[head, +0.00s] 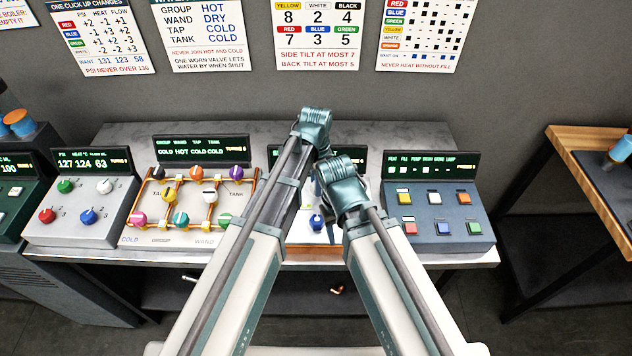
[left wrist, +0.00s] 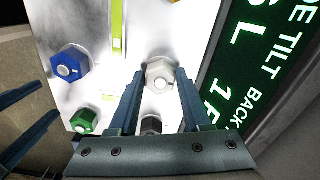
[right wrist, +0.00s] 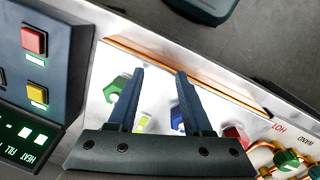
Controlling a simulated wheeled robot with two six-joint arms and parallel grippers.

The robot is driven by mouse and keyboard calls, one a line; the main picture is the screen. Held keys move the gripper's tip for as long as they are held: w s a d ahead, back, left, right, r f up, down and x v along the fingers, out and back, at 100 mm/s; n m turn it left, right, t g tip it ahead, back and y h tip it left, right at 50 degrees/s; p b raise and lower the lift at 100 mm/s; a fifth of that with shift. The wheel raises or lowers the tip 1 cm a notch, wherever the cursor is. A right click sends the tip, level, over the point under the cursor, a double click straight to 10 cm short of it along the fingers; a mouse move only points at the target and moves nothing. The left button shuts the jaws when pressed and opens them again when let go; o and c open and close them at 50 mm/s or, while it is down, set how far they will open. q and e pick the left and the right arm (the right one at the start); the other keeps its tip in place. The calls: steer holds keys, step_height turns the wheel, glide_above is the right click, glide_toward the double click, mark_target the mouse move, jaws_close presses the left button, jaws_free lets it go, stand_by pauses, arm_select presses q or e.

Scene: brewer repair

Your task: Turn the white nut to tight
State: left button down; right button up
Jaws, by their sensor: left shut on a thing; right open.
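The white nut (left wrist: 160,76) shows in the left wrist view on a pale panel (left wrist: 110,85), beside a green-lit display. My left gripper (left wrist: 160,74) is shut on the white nut, one finger on each side. In the head view my arms hide the white nut and most of this panel. My right gripper (right wrist: 156,72) is open and empty in the right wrist view, over the front part of the same panel. A green nut (right wrist: 115,90) and a blue nut (right wrist: 178,118) lie close to its fingers.
In the left wrist view, a blue nut (left wrist: 70,62), green nut (left wrist: 84,120) and black nut (left wrist: 150,125) surround the white one. The lit display (left wrist: 250,65) stands close by. The pipe panel (head: 190,205) and button box (head: 437,215) flank the nut panel.

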arm_select(q)
steer(key=shift+c, duration=1.8)
jaws_free()
steer(key=shift+r, duration=0.1)
step_height(320, 180, up, 14)
steer(key=p, duration=1.4)
arm_select(e)
step_height(320, 180, up, 14)
arm_select(q)
steer(key=shift+f, duration=0.2)
arm_select(e)
steer(key=shift+f, duration=0.15)
